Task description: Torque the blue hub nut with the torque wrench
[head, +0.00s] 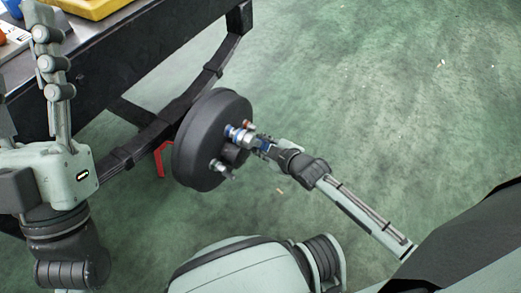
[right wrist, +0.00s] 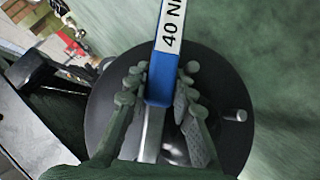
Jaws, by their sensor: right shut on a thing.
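A black round hub drum (head: 198,150) is mounted on the end of a dark axle beam. A small blue ring, which looks like the blue hub nut (head: 229,129), shows on its face, with a silver part, likely the wrench's head, over or against it. My right gripper (head: 264,148) is shut on the torque wrench, in front of the drum. In the right wrist view the wrench's blue handle (right wrist: 161,84), labelled "40 N", lies between the fingers. Whether the socket is seated cannot be seen. My left gripper (head: 50,68) points up at the left, away from the drum; its opening is unclear.
A dark workbench (head: 130,48) with a yellow item (head: 88,6) on it stands at upper left. A bare stud (right wrist: 235,115) sticks out of the drum. A red stand (head: 159,160) is behind. The green floor at right is clear.

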